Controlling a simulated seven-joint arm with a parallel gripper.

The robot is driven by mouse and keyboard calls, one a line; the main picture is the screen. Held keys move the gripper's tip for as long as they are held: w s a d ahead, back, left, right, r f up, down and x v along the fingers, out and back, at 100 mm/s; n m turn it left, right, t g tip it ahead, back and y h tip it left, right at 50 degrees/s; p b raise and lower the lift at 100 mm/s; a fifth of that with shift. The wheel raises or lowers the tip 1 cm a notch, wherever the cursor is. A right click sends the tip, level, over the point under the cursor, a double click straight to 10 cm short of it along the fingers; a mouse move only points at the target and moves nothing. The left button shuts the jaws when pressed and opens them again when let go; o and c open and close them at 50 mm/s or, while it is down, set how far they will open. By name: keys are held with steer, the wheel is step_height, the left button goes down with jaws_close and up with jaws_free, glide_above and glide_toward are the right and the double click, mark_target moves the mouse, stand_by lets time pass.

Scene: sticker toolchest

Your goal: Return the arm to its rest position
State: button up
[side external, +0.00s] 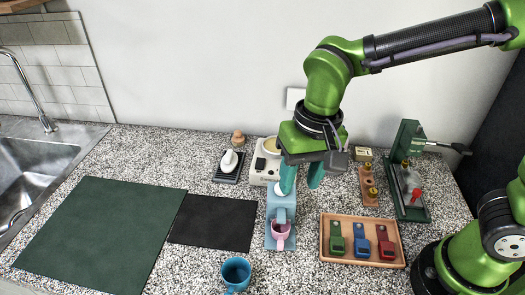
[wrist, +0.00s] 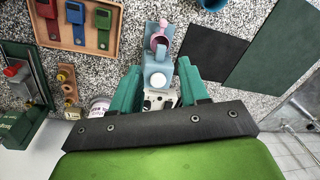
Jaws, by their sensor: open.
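My gripper (side external: 302,178) has two teal fingers pointing down, spread apart with nothing held between them. It hangs over the back of a light blue machine (side external: 278,212) on the counter. In the wrist view my gripper (wrist: 160,80) has a finger on each side of the machine's top (wrist: 158,73); whether either touches it cannot be told. My arm reaches in from the upper right, bent down at the wrist.
A blue mug (side external: 236,271) stands in front. A wooden tray (side external: 323,254) holds green, blue and red pieces. A green press (side external: 406,150) and wooden block (side external: 368,195) stand right. A white device (side external: 262,168) is behind. Black (side external: 215,222) and green (side external: 100,235) mats lie clear at left.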

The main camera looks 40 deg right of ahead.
steer(key=s+d+r+t, duration=0.2)
steer(key=d+t, duration=0.1)
steer(key=d, duration=0.5)
steer(key=s+d+r+t, duration=0.2)
steer(key=d+r+t, duration=0.1)
steer(key=d, duration=0.5)
steer(key=shift+s+d+r+y, duration=0.25)
steer(key=shift+s+y, duration=0.05)
steer(key=shift+y, duration=0.1)
